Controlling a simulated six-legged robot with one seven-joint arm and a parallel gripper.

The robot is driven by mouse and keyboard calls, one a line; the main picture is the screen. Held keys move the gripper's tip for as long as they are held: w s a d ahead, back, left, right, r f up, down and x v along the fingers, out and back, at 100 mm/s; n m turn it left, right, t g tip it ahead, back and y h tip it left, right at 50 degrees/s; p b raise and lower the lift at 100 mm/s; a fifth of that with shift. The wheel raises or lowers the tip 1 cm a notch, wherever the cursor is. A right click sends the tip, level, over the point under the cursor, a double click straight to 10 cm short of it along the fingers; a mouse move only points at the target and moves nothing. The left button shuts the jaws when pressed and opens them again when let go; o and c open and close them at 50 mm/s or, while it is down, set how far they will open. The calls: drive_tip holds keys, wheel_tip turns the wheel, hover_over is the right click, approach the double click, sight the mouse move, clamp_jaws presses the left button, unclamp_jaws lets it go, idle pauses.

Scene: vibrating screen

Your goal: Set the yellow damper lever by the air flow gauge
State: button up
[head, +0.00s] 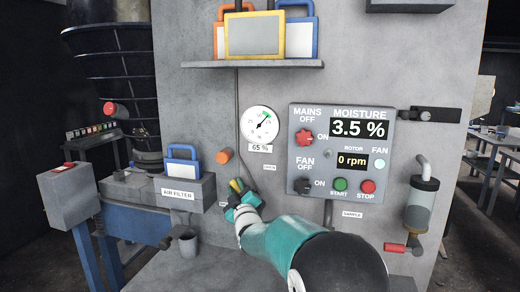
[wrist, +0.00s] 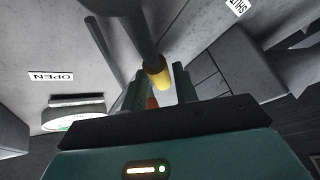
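The yellow damper lever shows in the head view (head: 236,185) at my fingertips, and its yellow end shows in the wrist view (wrist: 158,73). A dark shaft runs up from that end. My gripper (head: 240,192) is at the lever, on the panel's front below the gauge. In the wrist view my two fingers (wrist: 160,84) stand on either side of the yellow end, with little gap. I cannot tell whether they touch it. The round white air flow gauge (head: 259,124) has a green band at the upper right and a needle near it. The label below reads 65 %.
The control panel (head: 335,150) at the right reads MOISTURE 3.5 % and 0 rpm. An orange knob (head: 223,156) sits left of the lever. A shelf (head: 253,64) with framed panels is above. The AIR FILTER box (head: 178,191) juts out at the left.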

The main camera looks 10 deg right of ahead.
drive_tip(key=shift+s, duration=0.1)
drive_tip(key=s+a, duration=0.1)
drive_tip(key=s, duration=0.2)
drive_tip(key=s+a, duration=0.1)
drive_tip(key=s, duration=0.1)
drive_tip(key=shift+s+a, duration=0.15)
drive_tip(key=shift+a, duration=0.15)
drive_tip(key=shift+o, duration=0.2)
drive_tip(key=shift+o, duration=1.3)
drive_tip(key=v, duration=0.6)
